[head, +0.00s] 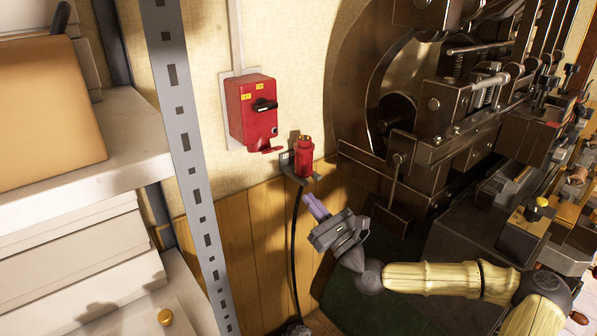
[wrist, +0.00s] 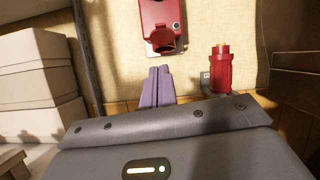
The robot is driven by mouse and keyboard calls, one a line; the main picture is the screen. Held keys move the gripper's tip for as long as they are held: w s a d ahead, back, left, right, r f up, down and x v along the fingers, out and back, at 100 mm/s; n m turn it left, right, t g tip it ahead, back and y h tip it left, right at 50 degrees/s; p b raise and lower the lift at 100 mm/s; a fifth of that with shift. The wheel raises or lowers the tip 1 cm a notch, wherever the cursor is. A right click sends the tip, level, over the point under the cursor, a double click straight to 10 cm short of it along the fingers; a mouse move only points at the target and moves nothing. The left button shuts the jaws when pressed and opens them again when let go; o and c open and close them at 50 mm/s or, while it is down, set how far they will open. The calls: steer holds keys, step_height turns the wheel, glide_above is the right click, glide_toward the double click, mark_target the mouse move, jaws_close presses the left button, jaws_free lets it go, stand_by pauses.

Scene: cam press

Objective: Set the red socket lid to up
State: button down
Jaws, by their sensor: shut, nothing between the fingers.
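The red socket box (head: 252,112) is mounted on the wall, with a black rotary handle and yellow labels on its front. Its red lid (head: 270,150) sticks out at the bottom of the box. In the wrist view the lid (wrist: 166,43) shows at the box's lower edge, above my fingertips in the picture; its exact angle is hard to tell. My gripper (head: 310,199) is shut and empty, below and to the right of the lid and apart from it. Its purple fingers (wrist: 157,74) lie together in the wrist view.
A red plug (head: 304,158) stands upright in a wall bracket (head: 289,168) right of the lid, with a black cable (head: 294,240) hanging below. A grey shelf post (head: 190,160) stands left. The dark press (head: 440,130) fills the right. Open space lies in front of the box.

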step_height(320, 180, up, 16)
steer(key=w+a+n+g+h+p, duration=0.1)
steer(key=n+p, duration=0.7)
steer(key=n, duration=0.9)
steer(key=w+a+n+g+h+p, duration=0.1)
steer(key=n+p, duration=0.7)
steer(key=n, duration=0.9)
steer(key=shift+w+f+n+g+h, duration=0.25)
steer(key=shift+w+g+h, duration=0.2)
steer(key=shift+g+h, duration=0.65)
steer(key=shift+r, duration=0.1)
